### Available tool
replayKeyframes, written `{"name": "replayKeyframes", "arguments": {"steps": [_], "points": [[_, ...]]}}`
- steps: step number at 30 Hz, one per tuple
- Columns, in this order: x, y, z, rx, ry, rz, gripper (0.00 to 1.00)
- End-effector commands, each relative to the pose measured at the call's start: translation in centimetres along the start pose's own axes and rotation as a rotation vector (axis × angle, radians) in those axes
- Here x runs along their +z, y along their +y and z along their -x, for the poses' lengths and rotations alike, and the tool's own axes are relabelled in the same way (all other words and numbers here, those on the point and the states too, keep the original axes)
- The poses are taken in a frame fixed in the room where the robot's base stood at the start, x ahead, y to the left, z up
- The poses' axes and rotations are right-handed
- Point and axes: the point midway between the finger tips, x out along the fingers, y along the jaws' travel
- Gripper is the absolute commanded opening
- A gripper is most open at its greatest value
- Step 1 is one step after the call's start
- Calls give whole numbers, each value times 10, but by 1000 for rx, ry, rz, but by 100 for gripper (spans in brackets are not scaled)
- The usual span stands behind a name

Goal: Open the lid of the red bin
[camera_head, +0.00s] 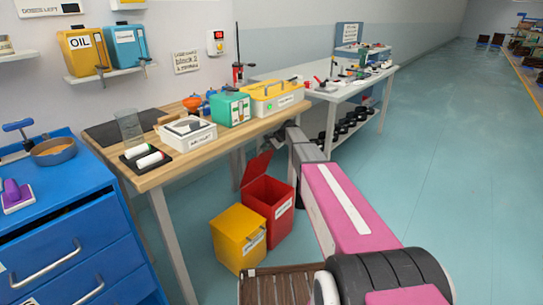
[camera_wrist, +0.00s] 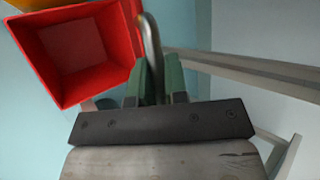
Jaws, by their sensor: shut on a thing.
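The red bin (camera_head: 267,212) stands on the floor in front of the wooden workbench, with a white label on its front. Its red lid (camera_head: 257,168) is raised and tilted up at the back left, so the mouth is open. In the wrist view the open red bin (camera_wrist: 85,50) fills the upper left, and its inside looks empty. My gripper (camera_wrist: 156,78) has green fingers shut on a curved grey handle (camera_wrist: 152,38) just right of the bin. What the handle joins is not clear there. In the head view my arm hides the gripper.
A yellow bin (camera_head: 238,238) stands close to the left of the red one, its lid down. The wooden workbench (camera_head: 150,175) is behind, holding boxes and tools. A blue drawer cabinet (camera_head: 60,235) is at left. Open floor (camera_head: 450,170) lies to the right.

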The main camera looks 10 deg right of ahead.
Motion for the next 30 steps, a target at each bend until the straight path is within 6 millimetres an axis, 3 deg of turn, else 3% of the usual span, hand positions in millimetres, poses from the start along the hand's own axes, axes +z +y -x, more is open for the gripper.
{"name": "replayKeyframes", "arguments": {"steps": [9,23,24,26,30], "points": [[-5,-27,-10,-2,-1,1,0],[-4,-30,-12,-3,-1,1,0],[-4,-30,-12,-3,-1,1,18],[-4,-30,-12,-3,-1,1,37],[-5,-30,-12,-3,-1,1,40]]}}
